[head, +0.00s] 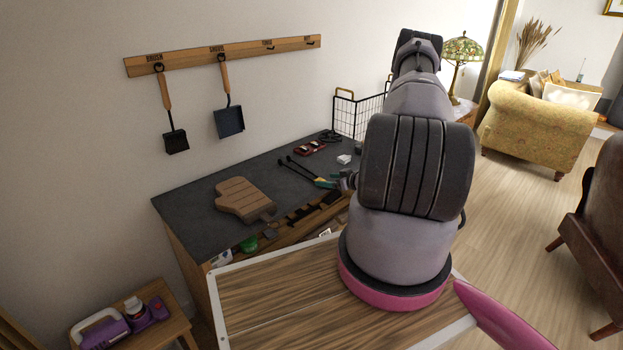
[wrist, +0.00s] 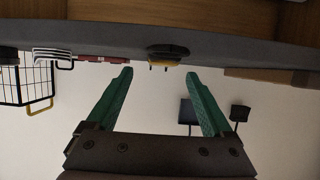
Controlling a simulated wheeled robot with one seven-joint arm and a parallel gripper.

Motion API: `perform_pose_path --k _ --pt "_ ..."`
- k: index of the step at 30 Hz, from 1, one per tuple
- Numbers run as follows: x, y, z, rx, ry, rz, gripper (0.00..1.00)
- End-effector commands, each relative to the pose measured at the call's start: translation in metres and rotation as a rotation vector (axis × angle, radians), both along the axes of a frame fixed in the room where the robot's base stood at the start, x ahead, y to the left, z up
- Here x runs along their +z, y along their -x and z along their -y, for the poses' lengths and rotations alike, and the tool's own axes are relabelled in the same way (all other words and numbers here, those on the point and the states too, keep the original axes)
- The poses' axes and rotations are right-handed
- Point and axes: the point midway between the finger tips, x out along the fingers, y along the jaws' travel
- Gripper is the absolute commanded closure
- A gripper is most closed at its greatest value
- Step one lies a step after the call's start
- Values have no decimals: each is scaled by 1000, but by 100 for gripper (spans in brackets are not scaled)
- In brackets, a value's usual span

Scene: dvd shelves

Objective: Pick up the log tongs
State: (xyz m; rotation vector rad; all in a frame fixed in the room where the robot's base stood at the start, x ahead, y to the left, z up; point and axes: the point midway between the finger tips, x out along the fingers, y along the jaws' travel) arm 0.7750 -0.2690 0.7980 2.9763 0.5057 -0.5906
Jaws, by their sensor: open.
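The log tongs (head: 299,170) lie on the dark countertop (head: 205,188). They have two long thin black arms and a yellow grip at the near end. In the wrist view, which is upside down, the tongs (wrist: 168,57) appear end-on as a black and yellow shape on the counter. My gripper (head: 327,183) is low over the counter at the grip end of the tongs. In the wrist view my gripper (wrist: 160,74) is open, its two green fingers apart, with the tongs' end between and beyond their tips. I cannot tell whether they touch.
Red items (head: 311,147) and a small white block (head: 344,159) lie beyond the tongs. A wire basket (head: 358,115) stands at the back. A brush (head: 175,140) and shovel (head: 229,121) hang on the wall.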

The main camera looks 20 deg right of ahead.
Motion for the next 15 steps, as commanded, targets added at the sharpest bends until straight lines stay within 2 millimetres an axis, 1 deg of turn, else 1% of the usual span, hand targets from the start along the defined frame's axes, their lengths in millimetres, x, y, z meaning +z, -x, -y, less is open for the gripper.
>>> perform_pose_path --k 1,6,10,15 --pt "-3 -7 -6 5 0 0 15" --pt "-13 -28 -13 2 0 -1 15" --pt "-16 -35 -15 3 1 0 15" --pt "-16 -35 -15 1 1 0 15"
